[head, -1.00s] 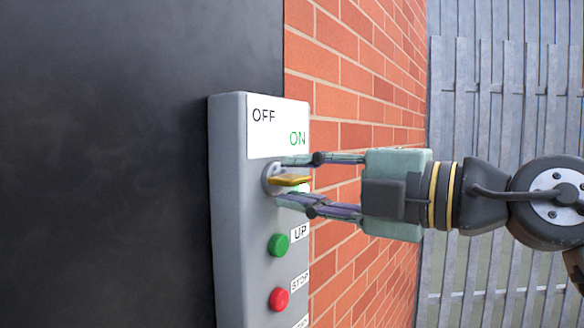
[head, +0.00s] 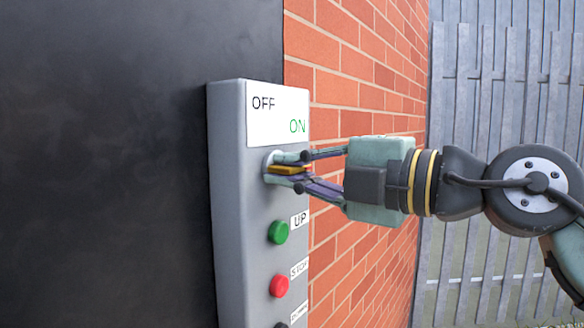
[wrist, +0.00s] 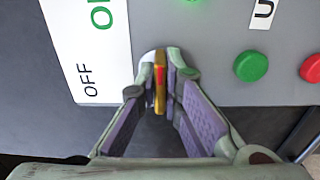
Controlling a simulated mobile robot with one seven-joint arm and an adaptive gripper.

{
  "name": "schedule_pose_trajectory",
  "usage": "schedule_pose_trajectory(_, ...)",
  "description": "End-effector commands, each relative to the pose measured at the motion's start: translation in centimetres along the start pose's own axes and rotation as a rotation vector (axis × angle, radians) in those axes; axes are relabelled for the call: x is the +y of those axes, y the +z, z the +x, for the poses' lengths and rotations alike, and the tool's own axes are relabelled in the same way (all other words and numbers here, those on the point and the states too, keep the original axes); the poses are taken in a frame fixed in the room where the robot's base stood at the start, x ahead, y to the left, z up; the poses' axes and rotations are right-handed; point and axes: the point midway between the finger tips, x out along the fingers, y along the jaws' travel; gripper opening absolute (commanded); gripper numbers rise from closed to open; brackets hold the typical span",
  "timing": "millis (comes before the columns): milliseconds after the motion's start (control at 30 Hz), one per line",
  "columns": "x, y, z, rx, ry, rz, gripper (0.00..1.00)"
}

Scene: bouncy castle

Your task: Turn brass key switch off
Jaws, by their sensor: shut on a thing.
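The brass key switch (head: 288,170) sits on the grey control box (head: 232,200), below a white label (head: 278,116) reading OFF and ON. My gripper (head: 291,170) reaches in from the right, and its two fingers are shut on the brass key, one above and one below it. In the wrist view the key (wrist: 160,84) stands between the fingertips (wrist: 162,80), close to the box face. The fingers and the key cover most of the switch's round base.
A green UP button (head: 278,232), a red STOP button (head: 279,286) and a dark button at the bottom edge lie below the key. A brick wall (head: 355,80) is behind the box. A dark panel (head: 120,160) fills the left.

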Motion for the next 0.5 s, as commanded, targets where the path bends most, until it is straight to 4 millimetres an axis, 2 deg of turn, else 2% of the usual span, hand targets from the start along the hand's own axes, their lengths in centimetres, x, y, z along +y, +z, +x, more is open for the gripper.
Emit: schedule_pose_trajectory(500,-0.12,-0.02,0.01,0.001,0.0,-0.039,0.0)
